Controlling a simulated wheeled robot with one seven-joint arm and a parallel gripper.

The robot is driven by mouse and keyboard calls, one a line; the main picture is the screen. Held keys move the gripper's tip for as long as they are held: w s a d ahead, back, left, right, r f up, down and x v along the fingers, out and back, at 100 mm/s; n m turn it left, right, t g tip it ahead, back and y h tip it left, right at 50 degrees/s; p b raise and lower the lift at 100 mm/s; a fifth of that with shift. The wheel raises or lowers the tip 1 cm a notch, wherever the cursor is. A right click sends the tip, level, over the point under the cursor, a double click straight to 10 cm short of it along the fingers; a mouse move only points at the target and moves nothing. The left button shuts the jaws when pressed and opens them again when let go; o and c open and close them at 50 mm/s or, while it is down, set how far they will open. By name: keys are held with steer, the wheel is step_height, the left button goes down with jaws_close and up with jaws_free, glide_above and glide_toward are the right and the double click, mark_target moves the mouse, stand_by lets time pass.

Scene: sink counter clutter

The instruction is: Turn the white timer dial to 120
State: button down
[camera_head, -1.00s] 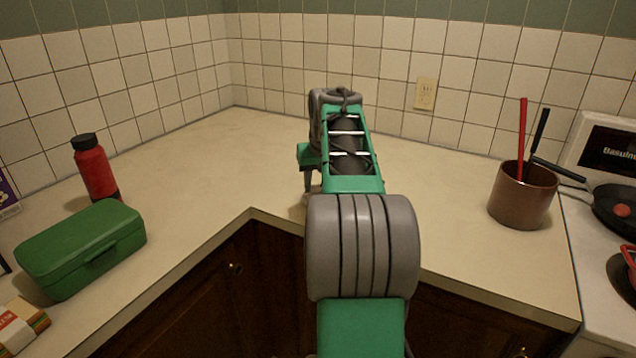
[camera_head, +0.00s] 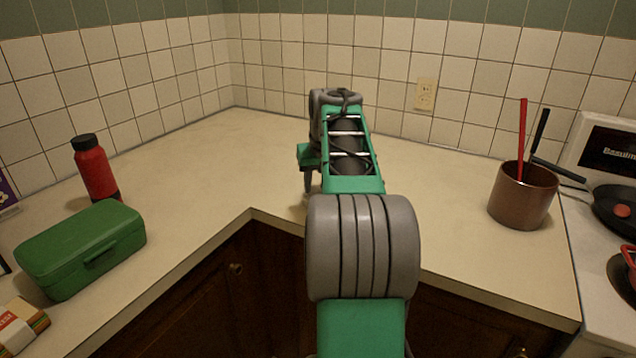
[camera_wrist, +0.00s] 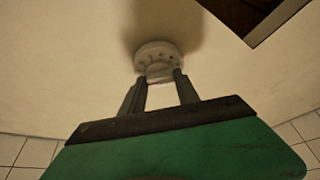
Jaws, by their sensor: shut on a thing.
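The white timer dial (camera_wrist: 158,55) shows in the wrist view as a round white piece with small dark marks on its rim, too small to read. It stands on the cream counter. My gripper (camera_wrist: 160,80) has its two dark fingers on the near side of the timer, shut on a part of it between the fingertips. In the head view my arm hides the timer, and my gripper (camera_head: 308,185) shows only in part, low over the counter near its inner corner edge.
A green box (camera_head: 85,245) and a red bottle (camera_head: 95,170) stand on the left counter. A brown pot (camera_head: 522,198) with utensils stands at the right, beside the stove with a dark pan (camera_head: 618,208). The counter (camera_head: 440,170) around my gripper is clear.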

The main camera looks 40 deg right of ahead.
steer(key=c, duration=0.9)
jaws_free()
steer(key=shift+r, duration=0.1)
steer(key=p+v, duration=0.1)
steer(key=v, duration=0.6)
steer(key=shift+s+r, duration=0.15)
steer(key=shift+r, duration=0.1)
